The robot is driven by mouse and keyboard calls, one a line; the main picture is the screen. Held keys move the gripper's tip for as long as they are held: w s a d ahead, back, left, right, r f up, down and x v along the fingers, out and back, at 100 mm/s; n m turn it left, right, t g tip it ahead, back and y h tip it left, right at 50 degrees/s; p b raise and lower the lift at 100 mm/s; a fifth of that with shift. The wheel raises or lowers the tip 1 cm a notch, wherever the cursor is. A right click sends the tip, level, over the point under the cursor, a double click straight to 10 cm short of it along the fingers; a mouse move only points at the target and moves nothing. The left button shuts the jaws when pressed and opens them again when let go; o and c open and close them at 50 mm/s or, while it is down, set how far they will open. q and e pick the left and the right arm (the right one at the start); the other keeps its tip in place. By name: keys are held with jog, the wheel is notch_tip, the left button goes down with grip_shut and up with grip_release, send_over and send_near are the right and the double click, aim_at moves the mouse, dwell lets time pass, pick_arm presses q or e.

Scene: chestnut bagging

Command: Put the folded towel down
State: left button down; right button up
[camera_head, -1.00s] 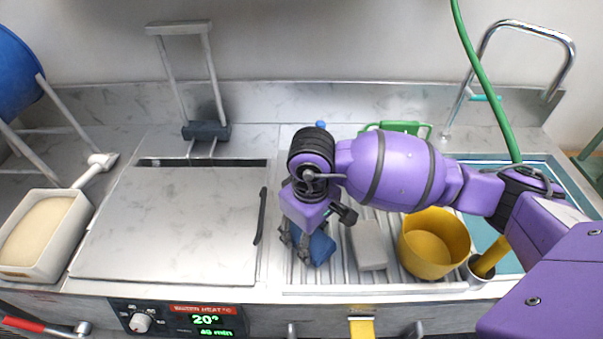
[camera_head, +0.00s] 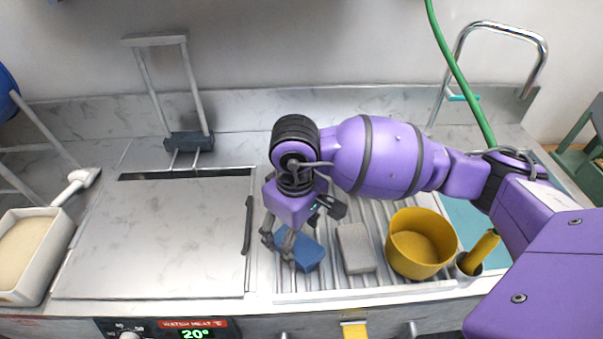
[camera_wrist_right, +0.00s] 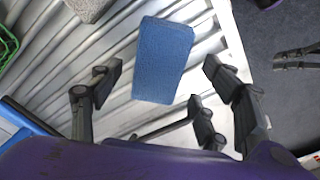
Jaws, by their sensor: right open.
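The folded blue towel (camera_head: 302,251) lies on the ribbed drainboard, left of the grey block. It also shows as a flat blue rectangle (camera_wrist_right: 162,60) in the right wrist view. My right gripper (camera_head: 279,248) is just left of and partly in front of the towel in the head view. In the wrist view its dark fingers (camera_wrist_right: 160,95) are spread apart, with the towel beyond and between them, and no grip on it shows. Dark finger-like parts (camera_wrist_right: 297,58) at the wrist view's right edge may be my left gripper; the head view does not show it.
The grey block (camera_head: 356,248) and a yellow pot (camera_head: 420,244) stand right of the towel. A flat metal lid (camera_head: 155,235) with a dark handle (camera_head: 247,225) lies to the left. A white container (camera_head: 32,252) is at far left. The counter's front edge is close.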

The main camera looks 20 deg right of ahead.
aim_at(297, 244)
notch_tip(297, 244, up, 9)
jog(key=shift+f, duration=0.25)
dwell(0.5)
